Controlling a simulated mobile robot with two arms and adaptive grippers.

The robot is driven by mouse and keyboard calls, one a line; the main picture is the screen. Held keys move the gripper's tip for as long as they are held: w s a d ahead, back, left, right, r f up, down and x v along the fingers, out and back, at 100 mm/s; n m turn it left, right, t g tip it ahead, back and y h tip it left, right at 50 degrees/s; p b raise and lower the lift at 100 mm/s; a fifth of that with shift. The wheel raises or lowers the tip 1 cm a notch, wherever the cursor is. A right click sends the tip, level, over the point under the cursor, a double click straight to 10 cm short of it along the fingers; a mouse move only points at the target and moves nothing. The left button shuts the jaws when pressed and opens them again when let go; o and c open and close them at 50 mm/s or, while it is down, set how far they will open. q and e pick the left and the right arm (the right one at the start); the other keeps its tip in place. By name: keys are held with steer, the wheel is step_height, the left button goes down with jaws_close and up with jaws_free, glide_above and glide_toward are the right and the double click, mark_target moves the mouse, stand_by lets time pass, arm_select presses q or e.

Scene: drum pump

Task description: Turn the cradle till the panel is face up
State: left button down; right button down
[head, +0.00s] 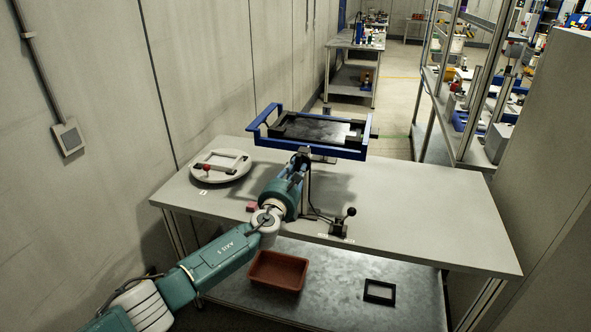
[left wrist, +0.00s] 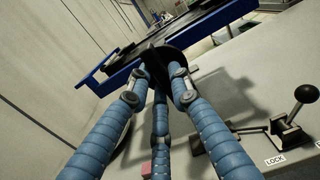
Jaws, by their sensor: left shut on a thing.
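The blue cradle (head: 335,152) stands on a post above the table and lies close to level. A dark panel (head: 320,130) lies in it with a flat dark side upward; I cannot tell whether this is its face. The cradle's blue rail also shows in the left wrist view (left wrist: 120,72). My left gripper (head: 302,160) is at the cradle's near side. Its blue fingers (left wrist: 165,72) are shut on a dark round knob (left wrist: 172,58), largely hidden by the fingers. A lever with a black ball (head: 350,212) stands on the table right of the post; the wrist view shows a LOCK label (left wrist: 275,160) beside it.
A round white plate (head: 232,174) with a white frame and red knob lies left on the table (head: 430,210). A small red block (head: 252,207) is near my arm. A brown bin (head: 277,270) and a black frame (head: 379,292) are on the lower shelf. The table's right side is clear.

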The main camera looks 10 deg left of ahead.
arm_select(q)
steer(key=shift+f, duration=0.15)
steer(key=c, duration=1.5)
jaws_free()
steer(key=shift+c, duration=0.2)
steer(key=s, duration=1.2)
steer(key=shift+a, duration=0.25)
